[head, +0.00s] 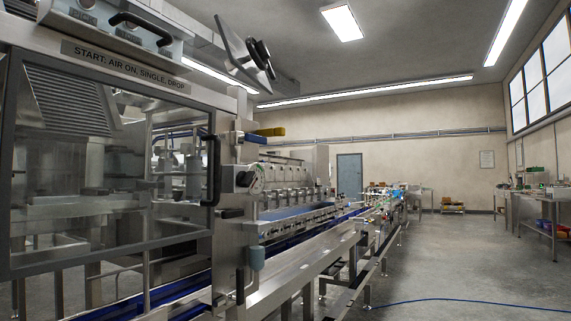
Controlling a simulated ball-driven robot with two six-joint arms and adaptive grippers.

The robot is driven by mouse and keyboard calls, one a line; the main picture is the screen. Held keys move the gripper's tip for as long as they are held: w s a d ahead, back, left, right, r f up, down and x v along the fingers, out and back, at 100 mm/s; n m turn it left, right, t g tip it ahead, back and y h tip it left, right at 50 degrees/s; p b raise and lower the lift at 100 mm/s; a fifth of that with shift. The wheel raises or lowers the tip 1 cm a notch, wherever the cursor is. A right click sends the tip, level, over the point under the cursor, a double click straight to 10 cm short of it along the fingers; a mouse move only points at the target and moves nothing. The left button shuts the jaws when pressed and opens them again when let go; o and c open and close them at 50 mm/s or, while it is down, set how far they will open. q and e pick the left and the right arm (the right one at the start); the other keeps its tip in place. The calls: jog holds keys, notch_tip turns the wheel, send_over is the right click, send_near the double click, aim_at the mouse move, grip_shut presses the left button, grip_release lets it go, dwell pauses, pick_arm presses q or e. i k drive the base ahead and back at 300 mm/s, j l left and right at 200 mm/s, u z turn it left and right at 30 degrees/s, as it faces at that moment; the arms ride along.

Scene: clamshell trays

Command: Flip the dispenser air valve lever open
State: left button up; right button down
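The dispenser machine (228,240) fills the left side of the head view, with a sign reading "START: AIR ON, SINGLE, DROP" (130,66) along its top. A round gauge or dial (256,179) is on the post beneath. I cannot tell for sure which part is the air valve lever or how it is set. Neither of my grippers is in view.
A clear guard door (100,190) with a black handle (210,170) closes the machine's front. A conveyor line (300,262) runs away toward the back. Open grey floor (450,265) lies to the right, crossed by a blue hose (470,300). A bench (540,222) stands far right.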

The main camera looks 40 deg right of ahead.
aim_at(249, 137)
jog(key=i+l, duration=0.1)
jog(key=l, duration=1.25)
